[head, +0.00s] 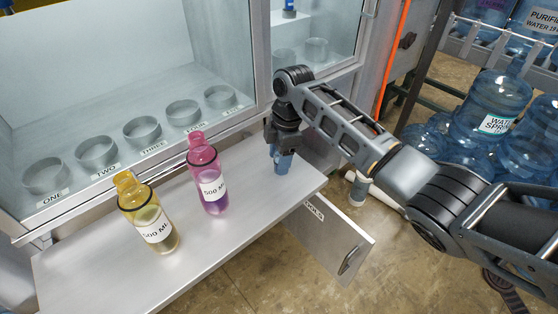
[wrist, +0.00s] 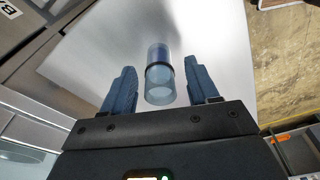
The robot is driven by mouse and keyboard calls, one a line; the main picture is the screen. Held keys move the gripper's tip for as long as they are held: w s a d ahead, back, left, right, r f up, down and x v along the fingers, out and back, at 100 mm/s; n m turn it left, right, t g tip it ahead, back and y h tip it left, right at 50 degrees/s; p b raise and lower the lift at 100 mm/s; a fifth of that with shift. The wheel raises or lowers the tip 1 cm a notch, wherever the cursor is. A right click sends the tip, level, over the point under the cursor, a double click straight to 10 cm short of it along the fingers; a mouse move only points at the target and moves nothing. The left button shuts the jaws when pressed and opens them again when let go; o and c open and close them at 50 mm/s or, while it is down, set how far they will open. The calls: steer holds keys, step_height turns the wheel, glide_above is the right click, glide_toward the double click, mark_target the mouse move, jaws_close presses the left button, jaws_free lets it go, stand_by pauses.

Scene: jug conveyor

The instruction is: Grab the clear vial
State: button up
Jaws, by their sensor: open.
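The clear vial (wrist: 160,88) is a bluish see-through cylinder with a dark ring around it, standing on the metal shelf (wrist: 215,50). In the wrist view it sits between the two blue fingers of my gripper (wrist: 162,90), with a gap on each side. My gripper is open. In the head view my gripper (head: 283,160) points down over the right end of the shelf (head: 110,270). There the fingers and wrist hide most or all of the vial.
A yellow bottle (head: 146,212) and a pink bottle (head: 207,175) stand on the shelf to the left. Behind them is a glass-fronted case with labelled round holders (head: 142,132). A small open door (head: 330,240) hangs below the shelf's right end. Large water jugs (head: 490,110) stand at right.

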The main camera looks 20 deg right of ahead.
steer(key=shift+a+f, duration=0.1)
steer(key=shift+f, duration=0.9)
steer(key=c, duration=1.1)
steer(key=shift+r, duration=0.15)
